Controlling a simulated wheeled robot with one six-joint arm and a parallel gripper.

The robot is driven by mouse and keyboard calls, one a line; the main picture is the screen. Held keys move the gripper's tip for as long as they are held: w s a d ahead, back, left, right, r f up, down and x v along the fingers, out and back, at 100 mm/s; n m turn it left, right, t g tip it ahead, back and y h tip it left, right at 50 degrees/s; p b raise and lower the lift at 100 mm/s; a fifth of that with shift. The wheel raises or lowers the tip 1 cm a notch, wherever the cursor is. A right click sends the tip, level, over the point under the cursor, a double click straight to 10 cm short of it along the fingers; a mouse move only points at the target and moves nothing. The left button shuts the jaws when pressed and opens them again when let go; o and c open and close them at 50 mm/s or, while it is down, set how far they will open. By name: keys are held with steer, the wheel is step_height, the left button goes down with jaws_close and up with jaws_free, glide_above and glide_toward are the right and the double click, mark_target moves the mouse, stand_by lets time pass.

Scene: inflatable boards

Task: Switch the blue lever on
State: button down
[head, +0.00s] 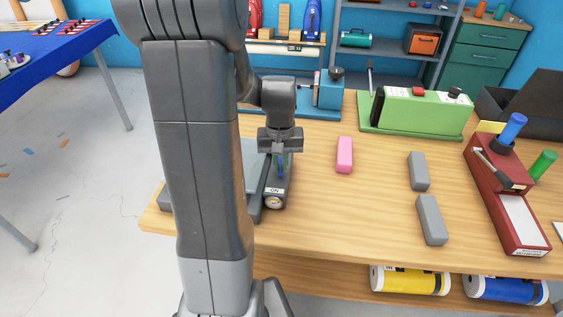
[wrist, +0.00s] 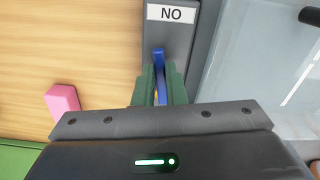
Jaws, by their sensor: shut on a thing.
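The blue lever (head: 281,166) is on a dark grey switch box (head: 272,205) at the table's left side. The box has a white ON label (head: 274,190) at its near end. In the wrist view, the blue lever (wrist: 158,56) shows between the green fingers, and the ON label (wrist: 171,14) appears upside down just beyond it. My gripper (head: 280,153) points down over the box, and it also shows in the wrist view (wrist: 159,80). It is shut on the lever. The fingers hide part of the lever, so its exact tilt is hard to tell.
A pink block (head: 344,155) and two grey blocks (head: 418,171) (head: 432,220) lie to the right. A green machine (head: 420,110) and a red device (head: 500,190) stand farther right. My arm hides part of the table's left side. Bare wood lies around the blocks.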

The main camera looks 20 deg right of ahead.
steer(key=shift+w+a+m, duration=0.2)
steer(key=shift+a+m, duration=0.15)
steer(key=shift+m, duration=0.75)
steer(key=c, duration=1.5)
jaws_free()
step_height(320, 180, up, 14)
steer(key=shift+f, duration=0.1)
